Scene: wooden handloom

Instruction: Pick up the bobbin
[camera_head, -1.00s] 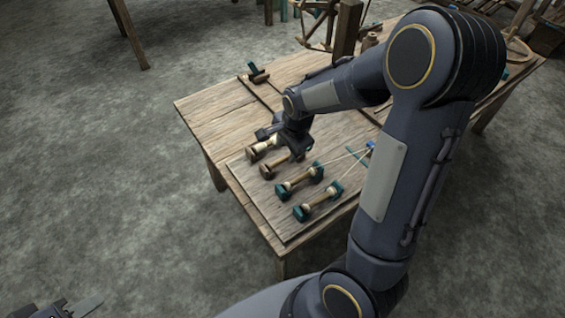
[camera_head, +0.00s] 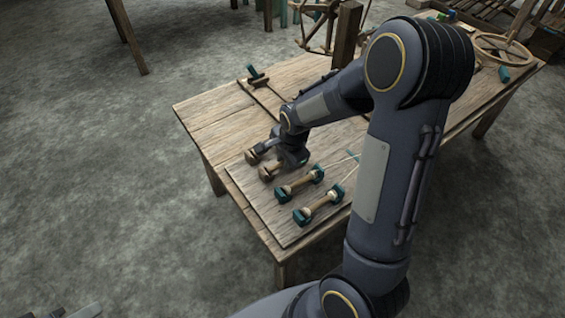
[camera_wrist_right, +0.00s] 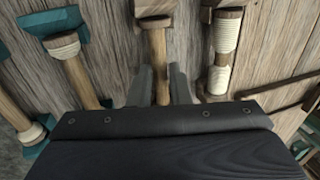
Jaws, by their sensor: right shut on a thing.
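Several bobbins lie in a row on a board on the wooden table. My right gripper (camera_head: 284,163) is down at the second bobbin from the far end, a brown-ended one (camera_head: 266,173). In the right wrist view my two fingers (camera_wrist_right: 161,78) are shut on the shaft of this bobbin (camera_wrist_right: 155,45), one on each side. It lies flat against the board as far as I can see. Its lower end is hidden behind the gripper body. Only a sliver of my left gripper (camera_head: 82,312) shows at the bottom left edge; its jaws cannot be made out.
A cream-wound bobbin (camera_wrist_right: 226,38) lies close beside the held one. On the other side are two teal-ended bobbins (camera_head: 301,182) (camera_head: 320,204). The table (camera_head: 205,112) is mostly clear at its far left.

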